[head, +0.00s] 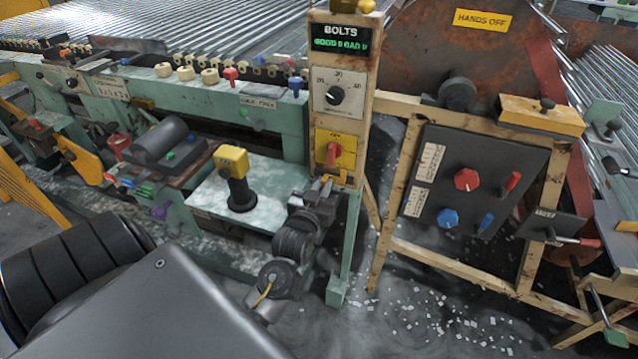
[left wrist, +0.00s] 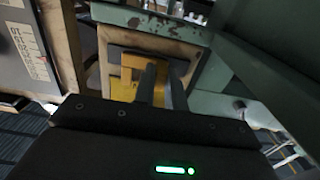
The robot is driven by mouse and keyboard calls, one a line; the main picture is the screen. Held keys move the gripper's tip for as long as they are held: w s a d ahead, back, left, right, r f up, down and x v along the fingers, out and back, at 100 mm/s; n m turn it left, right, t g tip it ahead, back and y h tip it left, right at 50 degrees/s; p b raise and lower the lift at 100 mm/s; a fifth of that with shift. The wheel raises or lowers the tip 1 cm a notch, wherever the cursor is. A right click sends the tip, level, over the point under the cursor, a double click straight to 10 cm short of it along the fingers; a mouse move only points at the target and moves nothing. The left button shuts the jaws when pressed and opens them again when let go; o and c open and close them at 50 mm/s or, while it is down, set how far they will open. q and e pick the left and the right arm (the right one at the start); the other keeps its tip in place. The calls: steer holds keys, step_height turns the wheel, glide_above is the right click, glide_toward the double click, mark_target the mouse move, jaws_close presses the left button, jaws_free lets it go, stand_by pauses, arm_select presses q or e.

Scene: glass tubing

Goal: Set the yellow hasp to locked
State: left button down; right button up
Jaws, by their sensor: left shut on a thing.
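The yellow hasp (left wrist: 127,77) shows in the left wrist view as a yellow plate set in a tan frame, just left of my gripper's fingers. In the head view, a small yellow part (head: 343,177) shows at the foot of the BOLTS post, beside my left gripper (head: 324,188). The left wrist view shows the dark fingers of this gripper (left wrist: 164,76) reaching to the yellow part. The gripper is shut on a piece of the hasp, whose gripped portion is mostly hidden by the fingers. I cannot tell the hasp's exact position. My right gripper is not in view.
The BOLTS post (head: 341,51) carries a dial (head: 335,95) and a red switch (head: 333,153) above the gripper. A yellow-topped joystick (head: 234,160) stands to the left. A dark panel (head: 455,205) with red and blue knobs is to the right.

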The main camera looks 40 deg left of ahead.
arm_select(q)
steer(key=shift+d, duration=0.2)
steer(key=c, duration=1.4)
jaws_free()
steer(key=shift+d, duration=0.1)
steer(key=shift+c, duration=0.2)
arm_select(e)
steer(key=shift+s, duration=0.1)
arm_select(q)
steer(key=v, duration=1)
steer(key=shift+s, duration=0.3)
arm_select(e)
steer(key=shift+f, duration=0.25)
arm_select(q)
steer(key=shift+d, duration=0.1)
